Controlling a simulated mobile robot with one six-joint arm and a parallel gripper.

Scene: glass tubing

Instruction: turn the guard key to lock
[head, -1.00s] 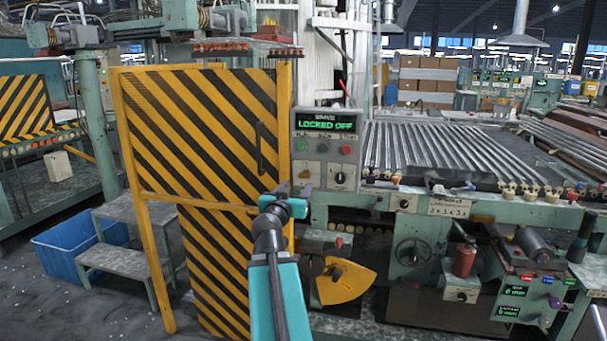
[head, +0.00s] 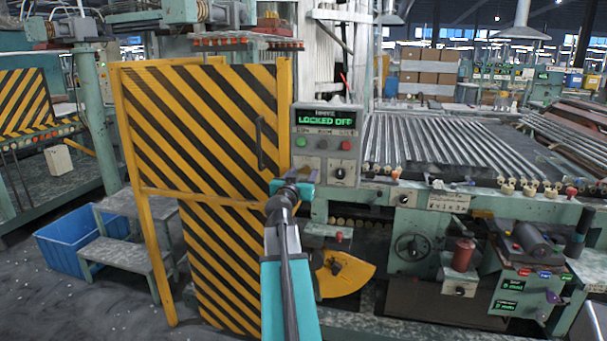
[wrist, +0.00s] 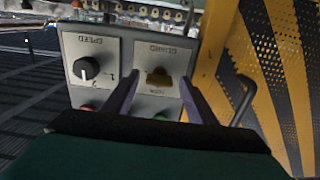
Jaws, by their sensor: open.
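The guard key (wrist: 158,77) is a small brass-coloured piece on a light plate labelled GUARD, upside down in the wrist view. My gripper (wrist: 159,82) is open, with one dark finger on each side of the key. I cannot tell whether the fingers touch it. In the head view my gripper (head: 306,176) is at the lower left of the control panel (head: 350,150) and hides the key. The panel display (head: 329,120) reads LOCKED OFF in green.
A speed knob (wrist: 86,68) sits beside the guard plate. Green (head: 301,142) and red (head: 346,146) buttons are above on the panel. The striped guard door (head: 205,130) with its dark handle (head: 260,143) stands close on the left. A roller bed (head: 450,145) extends right.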

